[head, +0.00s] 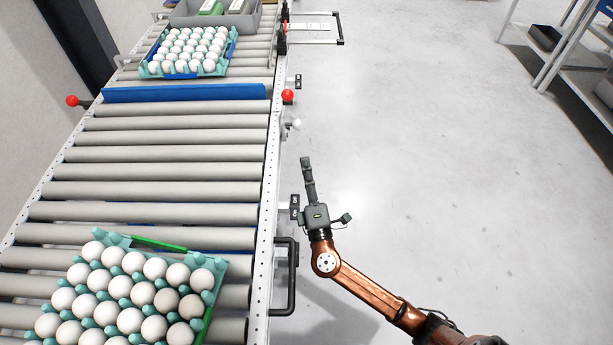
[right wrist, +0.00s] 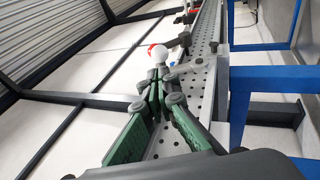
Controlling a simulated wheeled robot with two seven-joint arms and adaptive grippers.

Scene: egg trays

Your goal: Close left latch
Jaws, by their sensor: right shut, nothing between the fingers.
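A red-knobbed latch lever (head: 72,101) sticks out from the left side of the roller conveyor, near the blue bar (head: 185,93). On the right rail there is a red knob (head: 288,96) and, just nearer, a white knob (head: 296,124). My right gripper (head: 306,162) is shut and empty, beside the right rail and a little nearer than the white knob. In the right wrist view its green-padded fingers (right wrist: 157,92) are together, with the white knob (right wrist: 159,55) just past their tips and red behind it. My left gripper is not in view.
A teal tray of white eggs (head: 130,240) lies on the near rollers, another (head: 232,47) beyond the blue bar. A black handle (head: 291,277) juts from the right rail below my gripper. Open floor (head: 450,170) lies right; shelving stands far right.

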